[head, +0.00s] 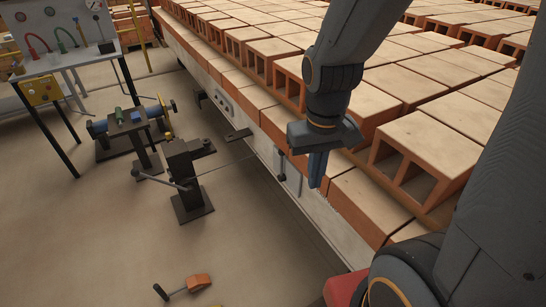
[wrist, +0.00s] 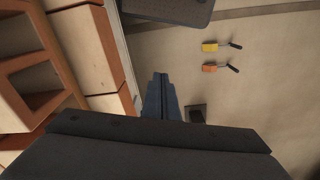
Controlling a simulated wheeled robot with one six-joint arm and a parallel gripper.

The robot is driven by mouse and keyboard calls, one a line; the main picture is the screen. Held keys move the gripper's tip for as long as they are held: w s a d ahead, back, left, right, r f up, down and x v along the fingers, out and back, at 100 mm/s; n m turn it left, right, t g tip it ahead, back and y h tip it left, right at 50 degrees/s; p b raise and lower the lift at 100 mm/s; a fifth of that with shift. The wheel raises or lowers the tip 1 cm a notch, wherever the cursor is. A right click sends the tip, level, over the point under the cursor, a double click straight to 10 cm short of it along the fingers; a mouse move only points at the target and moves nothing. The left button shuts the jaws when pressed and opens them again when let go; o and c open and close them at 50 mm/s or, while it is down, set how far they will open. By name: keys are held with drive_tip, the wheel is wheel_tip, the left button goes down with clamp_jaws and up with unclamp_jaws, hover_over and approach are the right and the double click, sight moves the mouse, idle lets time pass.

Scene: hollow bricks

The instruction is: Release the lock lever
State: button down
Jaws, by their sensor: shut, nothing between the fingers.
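My gripper (head: 316,172) hangs fingers down beside the brick stack's edge; its fingers are shut and empty. The closed fingers also show in the wrist view (wrist: 160,98). A small dark lever (head: 281,166) stands upright against the pale side below the bricks, just left of my gripper in the head view, apart from it in the picture. Another lever with a round knob (head: 137,171) sticks out of a black floor stand (head: 184,176) further left. I cannot tell which of them is the lock lever. A dark block (wrist: 196,114) lies right of the fingertips in the wrist view.
Hollow bricks (head: 415,150) fill the right side, on a pale long base (head: 322,215). A gauge panel (head: 60,30) stands at the back left. The floor between is mostly clear.

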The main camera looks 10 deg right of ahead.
drive_tip(key=w+d+f+n+h+b, duration=0.1)
drive_tip(key=w+f+h+b, duration=0.1)
drive_tip(key=w+f+b, duration=0.45)
drive_tip(key=w+d+f+n+g+h+b, duration=0.1)
drive_tip(key=w+d+f+b, duration=0.15)
drive_tip(key=f+b, duration=0.75)
drive_tip(key=w+f+n+h+b, duration=0.2)
drive_tip(key=w+f+b, duration=0.35)
drive_tip(key=f, duration=0.55)
drive_tip(key=w+d+f+n+t+h+b, duration=0.1)
drive_tip(key=w+f+n+t+h+b, duration=0.3)
drive_tip(key=w, duration=0.7)
drive_tip(key=w+a+n+t+h+b, duration=0.1)
drive_tip(key=w+a+n+t+h, duration=0.1)
drive_tip(key=w+a+t, duration=0.7)
drive_tip(key=w+a+n, duration=0.1)
drive_tip(key=w+a, duration=0.2)
drive_tip(key=w, duration=0.4)
drive_tip(key=shift+w+a+b, duration=0.2)
drive_tip(key=shift+b, duration=0.15)
